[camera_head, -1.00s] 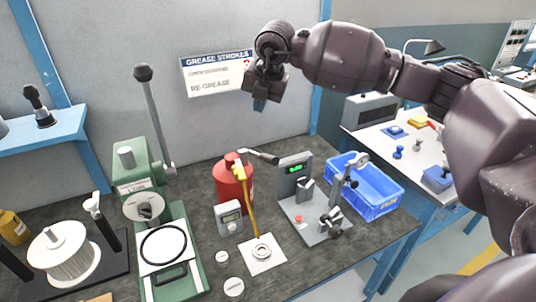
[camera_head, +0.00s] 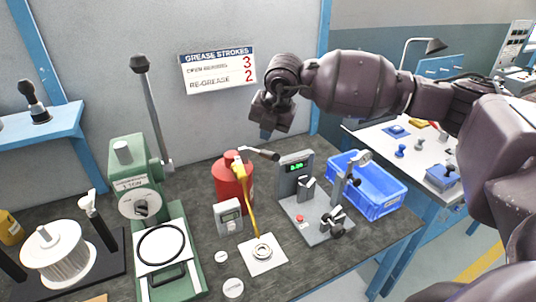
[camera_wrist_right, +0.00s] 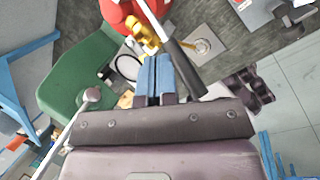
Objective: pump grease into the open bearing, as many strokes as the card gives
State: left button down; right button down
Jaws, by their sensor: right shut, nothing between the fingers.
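The red grease pump (camera_head: 228,188) stands mid-bench. Its lever with a dark grip (camera_head: 262,153) sticks out to the right, and its yellow spout (camera_head: 250,212) reaches down to the open bearing (camera_head: 262,252) on a white pad. The card (camera_head: 217,70) on the wall reads open bearing 3, re-grease 2. My right gripper (camera_head: 266,133) is shut and empty above the lever grip. In the right wrist view its blue fingers (camera_wrist_right: 154,76) are together, with the dark grip (camera_wrist_right: 186,70) just right of them; the bearing (camera_wrist_right: 202,46) lies beyond. My left gripper is out of view.
A green press (camera_head: 130,180) with a tall lever stands left of the pump. A small grey meter (camera_head: 229,216) sits in front of the pump. A grey test stand (camera_head: 310,215) and a blue bin (camera_head: 375,190) are to the right.

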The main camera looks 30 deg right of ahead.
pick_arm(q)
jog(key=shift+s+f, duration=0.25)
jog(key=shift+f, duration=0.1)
pick_arm(e)
jog(key=shift+s+f, duration=0.15)
jog(key=shift+f, duration=0.15)
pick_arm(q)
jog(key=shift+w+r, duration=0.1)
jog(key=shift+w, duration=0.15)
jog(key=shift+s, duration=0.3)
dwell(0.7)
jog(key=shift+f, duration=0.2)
pick_arm(e)
jog(key=shift+f, duration=0.1)
pick_arm(q)
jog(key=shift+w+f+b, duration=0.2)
jog(key=shift+b, duration=0.2)
pick_arm(e)
jog(key=shift+s+f, duration=0.2)
jog(key=shift+f, duration=0.1)
jog(key=shift+f, duration=0.1)
